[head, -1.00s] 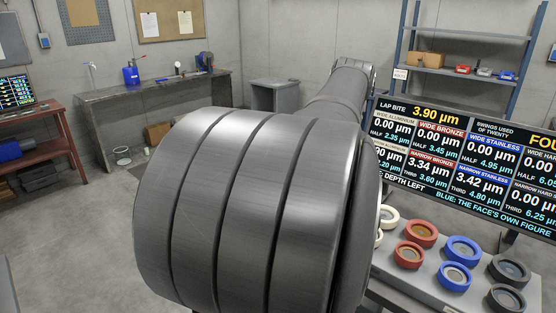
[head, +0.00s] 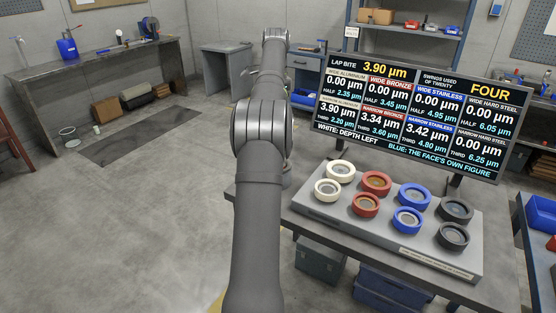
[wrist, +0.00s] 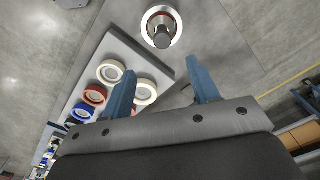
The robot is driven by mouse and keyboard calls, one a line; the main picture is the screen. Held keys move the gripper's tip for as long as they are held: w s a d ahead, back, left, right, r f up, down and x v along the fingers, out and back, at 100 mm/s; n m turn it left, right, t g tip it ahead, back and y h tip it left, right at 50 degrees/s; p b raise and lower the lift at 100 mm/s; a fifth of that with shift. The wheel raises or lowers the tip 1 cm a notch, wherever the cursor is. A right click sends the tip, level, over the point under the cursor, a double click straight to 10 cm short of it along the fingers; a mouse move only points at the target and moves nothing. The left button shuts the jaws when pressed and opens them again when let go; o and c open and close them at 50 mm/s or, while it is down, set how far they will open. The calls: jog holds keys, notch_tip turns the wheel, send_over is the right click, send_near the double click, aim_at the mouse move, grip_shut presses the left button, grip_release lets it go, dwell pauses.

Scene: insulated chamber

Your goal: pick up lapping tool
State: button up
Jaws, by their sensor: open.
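In the wrist view, a round disc with a pale rim and an upright grey knob (wrist: 161,28) stands at the top middle; it looks like the lapping tool. My gripper (wrist: 160,84) shows two blue fingers spread wide apart with nothing between them. The knobbed disc lies beyond the fingertips, roughly centred between them and apart from them. In the head view, my arm covers the gripper, and I cannot make out the lapping tool.
A grey block (head: 325,212) bears several white, red, blue and dark rings on the table (head: 395,262). It is close to the left finger in the wrist view. A display board (head: 420,115) stands behind it. A workbench (head: 90,70) is at the far left.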

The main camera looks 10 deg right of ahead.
notch_tip(320, 180, down, 12)
jog(key=shift+w+f, duration=0.15)
jog(key=shift+f, duration=0.05)
jog(key=shift+w+d+f, duration=0.1)
jog(key=shift+d+f, duration=0.1)
jog(key=shift+f, duration=1.15)
jog(key=shift+d+f, duration=0.15)
jog(key=shift+f, duration=1.2)
jog(key=c, duration=1.1)
jog(key=shift+c, duration=0.2)
jog(key=shift+r, duration=0.1)
jog(key=shift+r, duration=0.55)
jog(key=r, duration=0.2)
jog(key=s+d+r, duration=0.1)
jog(key=shift+r, duration=0.4)
jog(key=s+d+r, duration=0.6)
jog(key=s+d, duration=0.1)
jog(key=shift+s, duration=0.3)
